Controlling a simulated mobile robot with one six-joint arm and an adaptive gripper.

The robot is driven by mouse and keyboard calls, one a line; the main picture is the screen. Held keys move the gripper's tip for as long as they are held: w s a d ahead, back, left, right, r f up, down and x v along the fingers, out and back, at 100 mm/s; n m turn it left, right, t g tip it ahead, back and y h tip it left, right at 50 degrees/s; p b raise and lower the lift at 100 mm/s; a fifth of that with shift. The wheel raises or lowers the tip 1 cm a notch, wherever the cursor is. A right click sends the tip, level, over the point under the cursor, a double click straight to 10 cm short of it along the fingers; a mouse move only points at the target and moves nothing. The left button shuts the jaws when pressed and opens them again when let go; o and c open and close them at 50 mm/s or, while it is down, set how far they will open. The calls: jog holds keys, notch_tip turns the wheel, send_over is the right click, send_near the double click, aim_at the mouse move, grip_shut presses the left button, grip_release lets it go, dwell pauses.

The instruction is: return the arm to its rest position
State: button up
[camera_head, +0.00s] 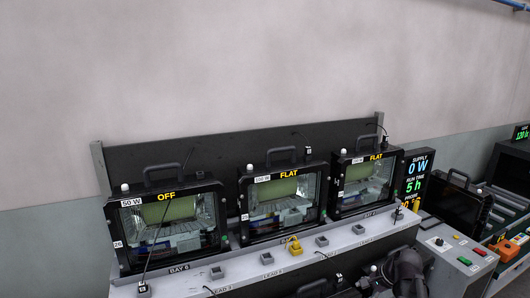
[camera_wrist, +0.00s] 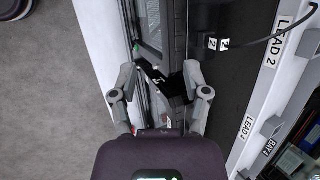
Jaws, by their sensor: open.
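My gripper (camera_wrist: 158,82) shows in the wrist view with its two grey fingers spread apart and nothing held between them. Dark housing and metal parts lie behind and below the fingers. In the head view, dark parts of my arm show at the bottom right, in front of the bench; the fingers cannot be made out there. Three black floodlight housings stand on the bench: the left one (camera_head: 168,222) reads OFF, the middle one (camera_head: 283,202) and the right one (camera_head: 364,185) read FLAT.
The pale bench ledge (camera_head: 255,263) carries grey sockets and a yellow plug (camera_head: 294,245). Thin black cables run over it. A grey button box (camera_head: 455,245) stands at right. Bare floor (camera_wrist: 50,100) shows in the wrist view.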

jog(key=s+a+f+n+g+h, duration=0.2)
jog(key=s+a+n, duration=0.6)
jog(key=a+n, duration=0.5)
jog(key=shift+s+a+f+g+h, duration=0.2)
jog(key=shift+a+g+h, duration=0.5)
jog(key=shift+h, duration=0.7)
